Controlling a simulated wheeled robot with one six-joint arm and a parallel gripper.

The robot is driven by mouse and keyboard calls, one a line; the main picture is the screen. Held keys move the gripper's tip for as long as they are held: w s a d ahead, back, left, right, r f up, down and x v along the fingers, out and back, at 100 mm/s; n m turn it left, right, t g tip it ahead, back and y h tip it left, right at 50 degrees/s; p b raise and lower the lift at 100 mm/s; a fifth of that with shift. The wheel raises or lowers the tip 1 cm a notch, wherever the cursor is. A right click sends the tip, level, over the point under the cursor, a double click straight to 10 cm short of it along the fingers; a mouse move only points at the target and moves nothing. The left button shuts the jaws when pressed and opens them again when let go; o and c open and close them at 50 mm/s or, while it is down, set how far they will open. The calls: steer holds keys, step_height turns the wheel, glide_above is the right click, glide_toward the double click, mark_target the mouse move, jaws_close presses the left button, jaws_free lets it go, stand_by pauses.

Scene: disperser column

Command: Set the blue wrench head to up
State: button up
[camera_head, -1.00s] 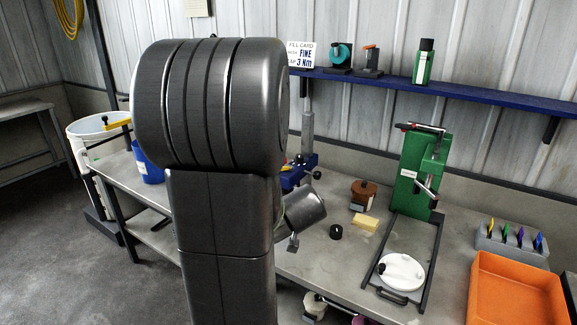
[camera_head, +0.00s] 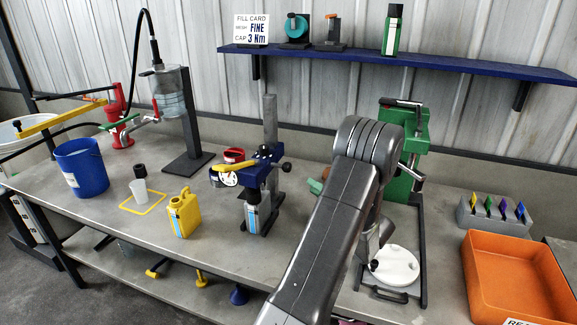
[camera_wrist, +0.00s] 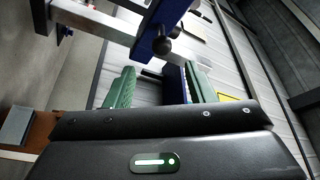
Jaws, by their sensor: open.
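The blue wrench head (camera_head: 257,171) sits on an upright grey column (camera_head: 270,125) mid-bench. It has a yellow lever and a black knob (camera_head: 287,166) on its right side. A dark blue part (camera_wrist: 170,14) with a black knob (camera_wrist: 162,46) shows at the top of the wrist view and appears to be this head. My gripper (camera_wrist: 160,85) has two green fingers apart, with nothing held between them. The knob lies beyond the fingertips, apart from them. In the head view my own arm largely hides the gripper, right of the column.
A yellow jug (camera_head: 184,214), a blue bucket (camera_head: 82,168) and a clear tank (camera_head: 172,92) stand left of the column. A green press (camera_head: 408,130), a white disc (camera_head: 397,265) and an orange tray (camera_head: 515,285) are at right. A blue shelf (camera_head: 420,66) runs above.

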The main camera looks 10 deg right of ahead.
mark_target(282, 166)
steer(key=p+x, duration=0.3)
steer(key=x, duration=1)
steer(key=shift+w+a+r, duration=0.2)
steer(key=shift+c, duration=0.2)
